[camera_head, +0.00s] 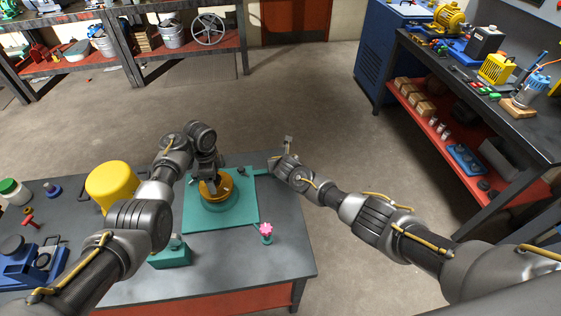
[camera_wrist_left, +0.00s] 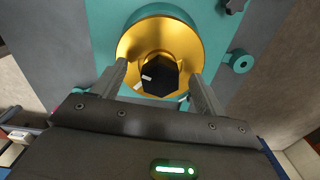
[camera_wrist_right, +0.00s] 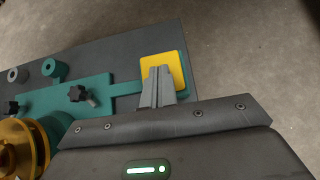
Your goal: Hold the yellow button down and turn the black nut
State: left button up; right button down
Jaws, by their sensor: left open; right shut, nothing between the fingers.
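The black hexagonal nut (camera_wrist_left: 158,76), with a small white mark, sits within a gold ring (camera_wrist_left: 180,40) in the left wrist view. My left gripper (camera_wrist_left: 158,72) is open, with one finger on each side of the nut and gaps between. In the head view, my left gripper (camera_head: 207,178) points down over the gold ring, and the nut is hidden. The yellow button (camera_wrist_right: 178,68), a square plate at the end of a teal arm, shows in the right wrist view. My right gripper (camera_wrist_right: 160,72) is shut and empty, its fingertips over the button. I cannot tell whether the button is pressed.
The teal base plate (camera_head: 240,213) lies on the grey table (camera_head: 290,240). A black star knob (camera_wrist_right: 78,94) stands beside the teal arm. A pink knob (camera_head: 265,229), a teal block (camera_head: 170,255) and a yellow bucket-like part (camera_head: 110,182) are nearby. The table's front right is clear.

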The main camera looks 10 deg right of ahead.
pick_arm(q)
jog(key=m, duration=0.6)
jog(key=shift+w+a+r, duration=0.1)
pick_arm(e)
jog(key=shift+s+f, duration=0.1)
pick_arm(q)
jog(key=m, duration=0.5)
jog(key=shift+r, duration=0.1)
jog(key=shift+c, duration=0.3)
